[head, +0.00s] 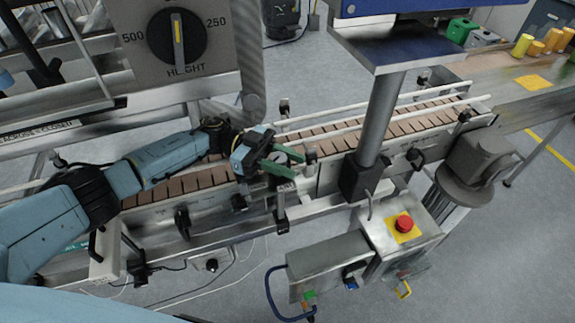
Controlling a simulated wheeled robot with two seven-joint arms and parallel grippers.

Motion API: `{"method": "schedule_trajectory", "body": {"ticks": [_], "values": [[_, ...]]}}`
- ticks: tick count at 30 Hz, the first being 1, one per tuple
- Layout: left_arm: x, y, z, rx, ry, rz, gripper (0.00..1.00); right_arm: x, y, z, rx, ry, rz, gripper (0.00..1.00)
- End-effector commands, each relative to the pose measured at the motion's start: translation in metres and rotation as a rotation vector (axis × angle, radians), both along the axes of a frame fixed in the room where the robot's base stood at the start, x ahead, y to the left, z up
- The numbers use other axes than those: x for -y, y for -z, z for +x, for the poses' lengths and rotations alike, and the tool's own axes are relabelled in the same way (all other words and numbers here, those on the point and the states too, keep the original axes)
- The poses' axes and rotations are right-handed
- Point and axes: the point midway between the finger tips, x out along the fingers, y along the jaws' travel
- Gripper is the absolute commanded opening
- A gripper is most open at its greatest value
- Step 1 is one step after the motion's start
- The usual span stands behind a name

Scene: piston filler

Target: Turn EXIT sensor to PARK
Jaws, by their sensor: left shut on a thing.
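My left gripper (288,161) reaches in from the left over the near side of the conveyor. Its two green fingers are closed around a small part at the conveyor rail, which I take to be the EXIT sensor's knob. The fingers hide most of that part, so its setting cannot be read. Just below the fingers is a small label plate (285,187) on the sensor's bracket; its lettering is too small to read clearly. My right gripper is not in view.
The brown slatted conveyor (185,183) runs behind and under my left arm, with white guide rails (350,120). A grey panel with a HEIGHT dial (177,37) stands upper left. A red emergency button (404,224) is on the box lower right. Yellow and green containers stand upper right.

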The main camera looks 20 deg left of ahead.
Motion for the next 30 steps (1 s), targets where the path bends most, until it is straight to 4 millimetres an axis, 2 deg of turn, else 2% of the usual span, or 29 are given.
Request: {"method": "schedule_trajectory", "body": {"ticks": [12,13,17,30], "values": [[0.0002,-0.0001,-0.0005,-0.001,0.007,0.000,0.09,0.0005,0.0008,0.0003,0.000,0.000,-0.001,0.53],[0.0002,-0.0001,-0.0005,-0.001,0.007,0.000,0.35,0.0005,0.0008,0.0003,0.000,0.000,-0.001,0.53],[0.0003,-0.0001,-0.0004,-0.001,0.007,0.000,0.53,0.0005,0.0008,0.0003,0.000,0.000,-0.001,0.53],[0.0005,-0.0001,-0.0003,0.000,0.006,0.000,0.53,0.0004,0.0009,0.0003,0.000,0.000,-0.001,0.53]]}}
